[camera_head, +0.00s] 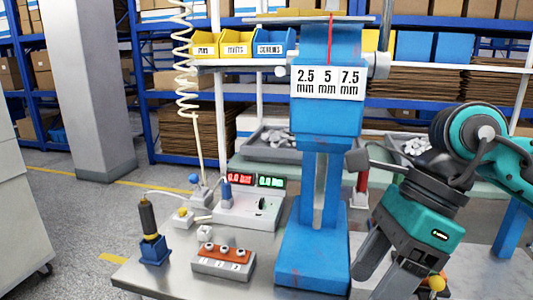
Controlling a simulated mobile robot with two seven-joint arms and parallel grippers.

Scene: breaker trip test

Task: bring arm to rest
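My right arm comes in from the right. Its teal and dark grey gripper (374,281) points down and to the left, beside the base of the blue press-like stand (312,255). Its two fingers are spread apart with nothing visible between them; the lower fingertip runs to the bottom edge of the view. I cannot tell whether the gripper touches the stand. My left arm and gripper are not in view. A grey tester box (250,210) with red and green displays stands left of the stand on the metal table (190,284).
A terminal block (223,262) with an orange top and a black-handled tool in a blue holder (154,249) stand on the table's left part. A yellow knob (437,283) shows beneath my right arm. A coiled cord (187,80) hangs above. Shelves with bins stand behind.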

